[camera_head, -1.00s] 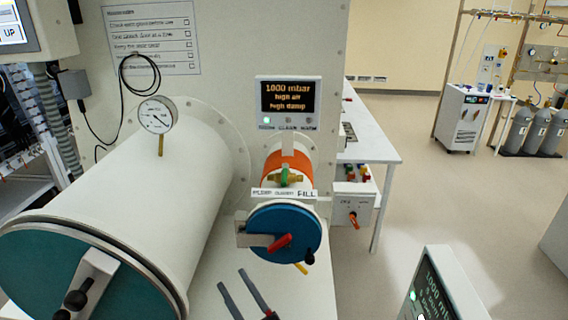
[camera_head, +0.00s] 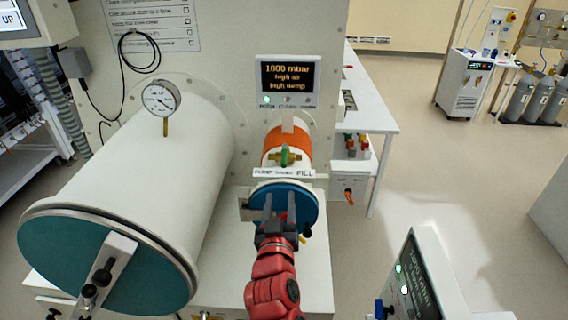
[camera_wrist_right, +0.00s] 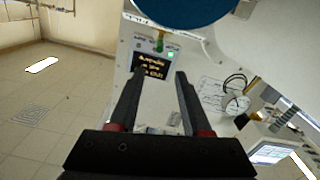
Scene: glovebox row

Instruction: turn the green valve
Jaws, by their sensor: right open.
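The green valve (camera_head: 285,155) is a small green handle on a brass body, in front of the orange band of the small antechamber. A label strip reading PUMP at left and FILL at right is just below it. The handle looks roughly upright. In the right wrist view the valve (camera_wrist_right: 160,45) shows small beyond the fingers. My right gripper (camera_head: 280,203) is open and empty, in front of the blue round door (camera_head: 309,204) and below the valve. Its fingers (camera_wrist_right: 155,78) are spread in the wrist view. The door's red handle is mostly hidden behind the gripper. My left gripper is not in view.
A display (camera_head: 287,82) reading 1000 mbar is above the valve. The large white cylinder (camera_head: 140,175) with a pressure gauge (camera_head: 160,98) is at left. A white bench (camera_head: 370,115) is behind at right. A screen box (camera_head: 425,280) stands at lower right.

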